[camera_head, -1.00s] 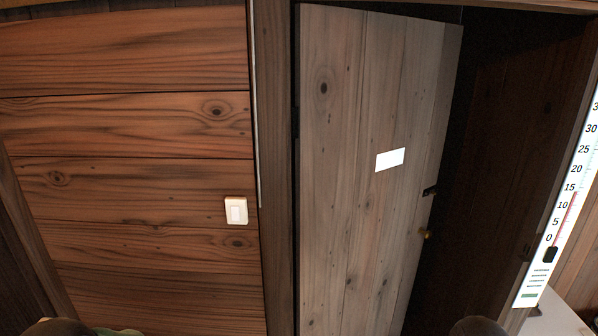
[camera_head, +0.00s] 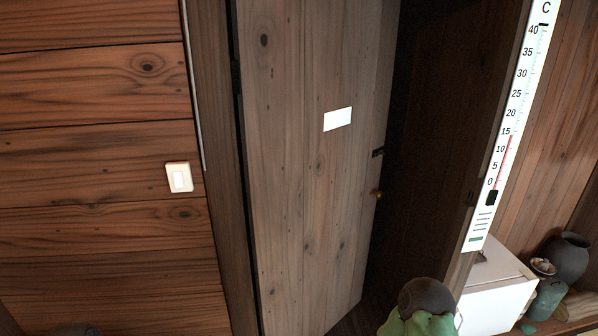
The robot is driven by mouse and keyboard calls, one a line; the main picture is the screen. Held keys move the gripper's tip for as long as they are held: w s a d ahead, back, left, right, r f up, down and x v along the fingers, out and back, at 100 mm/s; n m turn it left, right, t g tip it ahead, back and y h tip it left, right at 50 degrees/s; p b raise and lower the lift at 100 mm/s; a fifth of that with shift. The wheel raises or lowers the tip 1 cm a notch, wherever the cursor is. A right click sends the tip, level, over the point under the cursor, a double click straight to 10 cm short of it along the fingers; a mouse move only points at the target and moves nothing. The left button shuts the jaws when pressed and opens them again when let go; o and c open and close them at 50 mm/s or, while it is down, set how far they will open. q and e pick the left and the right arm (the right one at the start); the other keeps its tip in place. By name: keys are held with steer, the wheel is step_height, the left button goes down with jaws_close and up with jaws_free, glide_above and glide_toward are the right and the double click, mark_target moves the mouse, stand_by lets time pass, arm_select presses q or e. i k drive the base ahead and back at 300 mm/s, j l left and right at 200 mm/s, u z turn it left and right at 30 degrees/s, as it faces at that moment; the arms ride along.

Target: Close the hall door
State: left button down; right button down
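The hall door (camera_head: 310,200) is a tall grey-brown plank door with a small white blank plate (camera_head: 337,119) on it. It stands ajar, hinged on its left side, with its free right edge swung back into the dark opening (camera_head: 425,130). A small brass knob (camera_head: 376,193) and a dark latch (camera_head: 378,152) sit near that free edge. Neither gripper shows, and nothing of mine is seen touching the door. Rounded dark parts of my arms show at the bottom edge.
The right door post carries a large thermometer (camera_head: 507,130). A white cabinet (camera_head: 497,295) stands right of the doorway, with a dark pot (camera_head: 568,258) and smaller vessels beside it. On the left plank wall is a light switch (camera_head: 179,177).

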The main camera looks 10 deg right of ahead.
mark_target(315, 77)
steer(key=i+l+z, duration=0.4)
steer(key=i+l, duration=0.25)
steer(key=l, duration=0.3)
steer(key=i+l+z, duration=0.4)
steer(key=i+l, duration=0.4)
